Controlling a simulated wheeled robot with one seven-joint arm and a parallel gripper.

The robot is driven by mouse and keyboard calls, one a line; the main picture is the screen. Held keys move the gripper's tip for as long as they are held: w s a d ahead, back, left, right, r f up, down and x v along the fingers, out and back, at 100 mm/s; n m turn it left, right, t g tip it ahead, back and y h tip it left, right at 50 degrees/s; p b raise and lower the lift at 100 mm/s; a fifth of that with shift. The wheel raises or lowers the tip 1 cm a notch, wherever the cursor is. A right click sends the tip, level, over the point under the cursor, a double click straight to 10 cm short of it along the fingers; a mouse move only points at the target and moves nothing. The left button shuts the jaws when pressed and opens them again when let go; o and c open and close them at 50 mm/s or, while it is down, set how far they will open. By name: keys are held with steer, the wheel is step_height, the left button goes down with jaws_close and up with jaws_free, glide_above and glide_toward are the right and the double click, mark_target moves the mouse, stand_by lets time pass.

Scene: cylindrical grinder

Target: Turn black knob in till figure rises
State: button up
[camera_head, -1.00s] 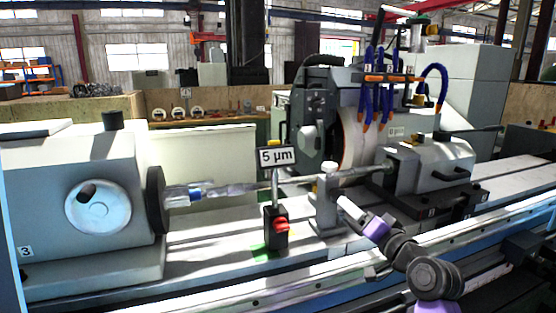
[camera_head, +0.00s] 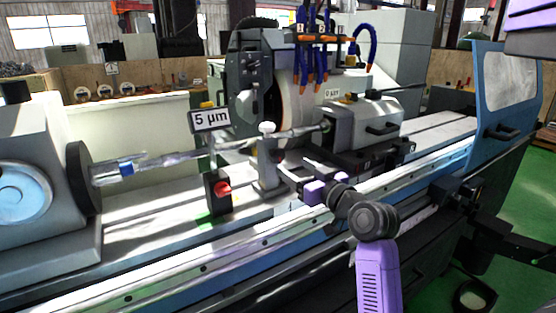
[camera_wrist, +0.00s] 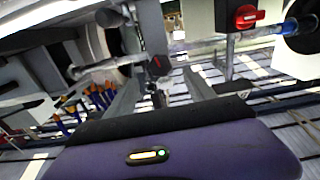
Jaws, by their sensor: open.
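The sign reading "5 µm" (camera_head: 209,119) stands above a black block with a red knob (camera_head: 222,189). Right of it a grey steady rest with a white top knob (camera_head: 267,128) stands at the long shaft. My gripper (camera_head: 284,176) is in front of the steady rest's lower part. In the wrist view a small black knob with a red mark (camera_wrist: 158,66) lies ahead, between the lines of my two grey fingers (camera_wrist: 160,88). The fingers are apart, with a gap around the knob's line. Whether they reach alongside the knob is unclear.
The machine bed's front rail (camera_head: 200,270) runs below my arm. The grinding wheel (camera_head: 291,115) and blue coolant hoses (camera_head: 322,50) are behind the steady rest. A blue door panel (camera_head: 505,100) stands at the right. The red knob's block also shows in the wrist view (camera_wrist: 228,15).

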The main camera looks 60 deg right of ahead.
mark_target(279, 157)
steer(key=shift+n, duration=0.3)
steer(key=p+x, duration=0.1)
steer(key=x, duration=0.7)
steer(key=shift+a, duration=0.1)
steer(key=shift+s, duration=0.1)
jaws_close()
